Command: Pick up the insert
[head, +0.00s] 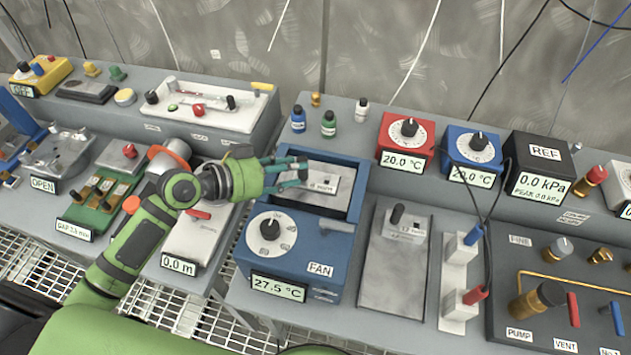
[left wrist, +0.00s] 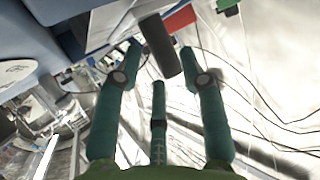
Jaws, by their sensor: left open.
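A silver metal insert (head: 325,184) with a small white label sits in the open well of the blue FAN unit (head: 252,262). My left gripper (head: 303,171) is over the left part of the well, beside the insert, and partly hides it. Its green fingers are open. In the left wrist view, a dark cylindrical handle (left wrist: 158,46) appears between the tips of the open left gripper (left wrist: 160,58). I cannot tell whether they touch it. A similar labelled silver block with a black handle (head: 404,226) stands on a grey plate to the right. My right gripper is not in view.
Small bottles (head: 328,124) stand behind the blue unit. Red (head: 407,140) and blue (head: 472,152) dial boxes and a black REF box (head: 541,170) stand at the back right. A pump panel (head: 560,300) is at the front right. Devices crowd the left bench.

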